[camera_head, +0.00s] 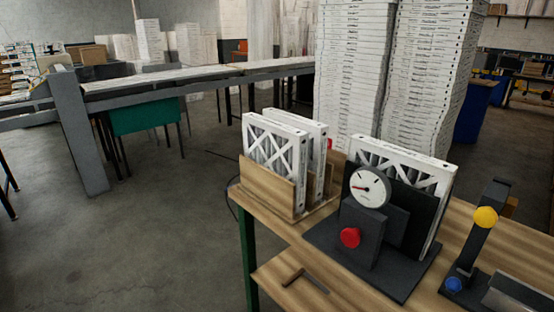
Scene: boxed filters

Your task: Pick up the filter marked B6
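Two white-framed filters stand upright in a wooden rack at the table's left end: a front one (272,150) and one behind it (312,135). A third white-framed filter (420,172) stands upright at a dark test stand with a round gauge. I cannot read a B6 mark on any of them. Neither of my grippers is in view.
The wooden rack (268,188) and the dark test stand (383,235) with a red button are on the wooden table (290,232). A dark device with yellow and blue knobs (472,240) is at the right. Tall stacks of white boxes (355,70) rise behind. The floor at left is clear.

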